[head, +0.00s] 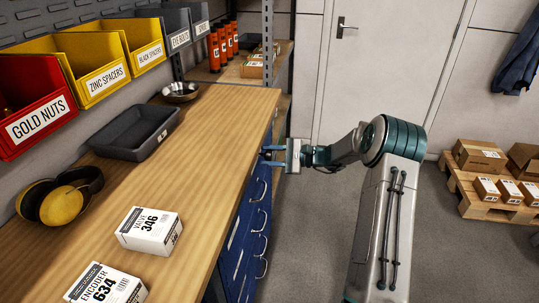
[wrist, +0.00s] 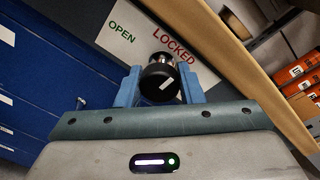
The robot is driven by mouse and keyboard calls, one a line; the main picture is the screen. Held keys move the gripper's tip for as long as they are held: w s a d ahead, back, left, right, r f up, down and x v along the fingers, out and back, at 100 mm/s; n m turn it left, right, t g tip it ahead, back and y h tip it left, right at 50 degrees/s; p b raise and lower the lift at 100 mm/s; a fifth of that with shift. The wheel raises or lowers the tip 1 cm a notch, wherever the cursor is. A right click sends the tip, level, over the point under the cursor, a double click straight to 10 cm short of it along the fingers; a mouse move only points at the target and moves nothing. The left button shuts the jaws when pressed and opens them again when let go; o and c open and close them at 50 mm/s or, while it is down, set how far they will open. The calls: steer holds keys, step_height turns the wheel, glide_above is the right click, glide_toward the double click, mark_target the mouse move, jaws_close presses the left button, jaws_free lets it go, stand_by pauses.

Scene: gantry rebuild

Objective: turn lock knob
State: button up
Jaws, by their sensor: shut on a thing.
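The lock knob (wrist: 160,80) is black and round with a white mark on its face, on a shiny metal collar. It sits before a white label plate (wrist: 128,36) reading OPEN in green and LOCKED in red. The mark slants on the knob face; I cannot tell which word it indicates. My gripper (wrist: 160,88) has its two blue fingers on either side of the knob, shut on it.
The wooden benchtop (head: 200,125) overhangs the cabinet; drawer handles (head: 262,222) stick out below. A grey tray (head: 135,132), yellow earmuffs (head: 60,200), a valve box (head: 150,231) and an encoder box (head: 104,287) lie on it. The floor right of the cabinet is clear up to a pallet (head: 485,200).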

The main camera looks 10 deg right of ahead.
steer(key=o, duration=1)
steer(key=v, duration=1.4)
steer(key=shift+s+a, duration=0.1)
